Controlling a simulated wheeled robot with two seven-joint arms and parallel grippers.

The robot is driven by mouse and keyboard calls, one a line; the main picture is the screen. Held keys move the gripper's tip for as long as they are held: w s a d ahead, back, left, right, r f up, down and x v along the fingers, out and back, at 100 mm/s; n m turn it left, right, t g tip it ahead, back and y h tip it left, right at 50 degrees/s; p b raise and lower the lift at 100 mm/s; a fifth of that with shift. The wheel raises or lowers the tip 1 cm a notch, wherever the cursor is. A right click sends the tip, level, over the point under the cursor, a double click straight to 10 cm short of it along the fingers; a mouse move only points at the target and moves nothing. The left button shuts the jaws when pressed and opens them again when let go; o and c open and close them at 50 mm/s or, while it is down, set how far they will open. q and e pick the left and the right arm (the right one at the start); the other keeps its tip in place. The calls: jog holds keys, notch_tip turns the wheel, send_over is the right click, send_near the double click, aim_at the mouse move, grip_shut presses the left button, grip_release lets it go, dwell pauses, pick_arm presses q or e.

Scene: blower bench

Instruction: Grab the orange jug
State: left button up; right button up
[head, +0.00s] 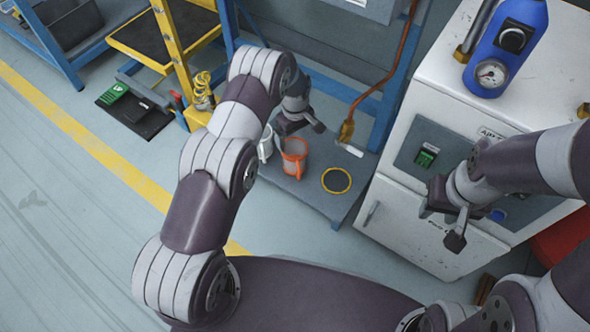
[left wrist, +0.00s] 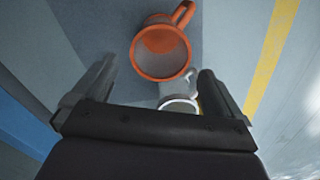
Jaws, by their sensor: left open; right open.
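The orange jug (head: 294,155) stands upright on a low grey platform (head: 312,200) in the head view. A white jug (head: 265,146) stands close beside it on the left, partly hidden by my left arm. My left gripper (head: 300,127) is open and empty, above and just behind the orange jug in the head view. In the left wrist view the orange jug (left wrist: 162,50) lies beyond the open fingers, its handle at upper right, and the white jug (left wrist: 178,97) shows nearer the right finger. My right gripper (head: 447,226) is open and empty in front of the white cabinet.
A yellow ring (head: 336,180) and a white bar lie on the platform right of the jugs. A copper-coloured hose (head: 385,75) hangs by a blue post behind. The white cabinet (head: 430,190) with a blue gauge unit (head: 505,50) stands at right. Open floor lies left.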

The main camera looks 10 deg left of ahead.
pick_arm(q)
jog(key=b, duration=0.3)
send_over(295, 148)
jog(key=s+d, duration=0.1)
jog(key=s, duration=0.3)
notch_tip(295, 148, down, 6)
jog(key=f, duration=0.1)
notch_tip(295, 148, down, 5)
jog(key=b, duration=0.4)
jog(key=shift+d+r, duration=0.15)
jog(key=shift+r, duration=0.25)
jog(key=c, duration=0.9)
pick_arm(e)
notch_tip(295, 148, down, 8)
